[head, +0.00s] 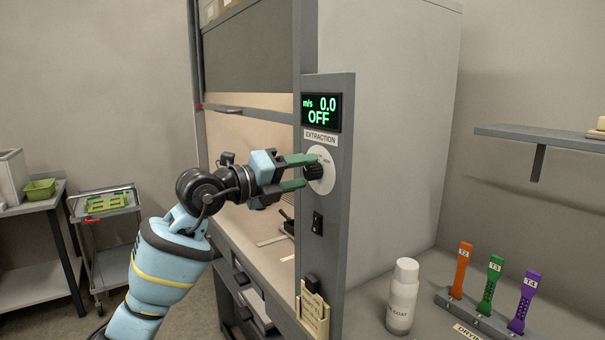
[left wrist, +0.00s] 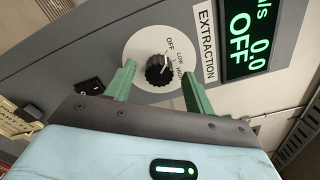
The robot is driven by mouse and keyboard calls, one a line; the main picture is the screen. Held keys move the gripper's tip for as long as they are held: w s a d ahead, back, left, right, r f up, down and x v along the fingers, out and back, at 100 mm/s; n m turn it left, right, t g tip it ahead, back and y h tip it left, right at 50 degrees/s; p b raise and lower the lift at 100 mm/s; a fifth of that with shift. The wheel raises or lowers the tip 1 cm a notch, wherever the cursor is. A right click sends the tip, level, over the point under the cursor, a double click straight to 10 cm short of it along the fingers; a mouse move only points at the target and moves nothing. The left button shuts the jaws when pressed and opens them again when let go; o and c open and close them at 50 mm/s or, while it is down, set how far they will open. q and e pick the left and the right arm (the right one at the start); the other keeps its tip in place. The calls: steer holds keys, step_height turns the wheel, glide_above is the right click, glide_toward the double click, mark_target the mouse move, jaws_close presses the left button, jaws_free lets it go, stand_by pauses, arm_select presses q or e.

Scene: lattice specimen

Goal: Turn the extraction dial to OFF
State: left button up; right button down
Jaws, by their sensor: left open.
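The extraction dial (head: 313,169) is a black knob on a round white plate (head: 326,160), set in the grey side post of the fume hood. The display (head: 321,112) above it reads 0.0 m/s and OFF. My left gripper (head: 301,171) is open at the dial, its green fingers above and below the knob. In the left wrist view the knob (left wrist: 158,70) sits between the two finger tips, with gaps visible on both sides. The plate bears OFF, LOW and HIGH marks. The knob's exact pointer direction is hard to tell. My right gripper is not in view.
A black rocker switch (head: 317,223) is below the dial. A paper holder (head: 314,312) hangs lower on the post. A white bottle (head: 402,296) and a rack of coloured tagged strips (head: 489,316) stand on the right bench. A trolley (head: 104,202) is far left.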

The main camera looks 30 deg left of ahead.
arm_select(q)
steer(key=b+v, duration=0.1)
steer(key=v, duration=0.6)
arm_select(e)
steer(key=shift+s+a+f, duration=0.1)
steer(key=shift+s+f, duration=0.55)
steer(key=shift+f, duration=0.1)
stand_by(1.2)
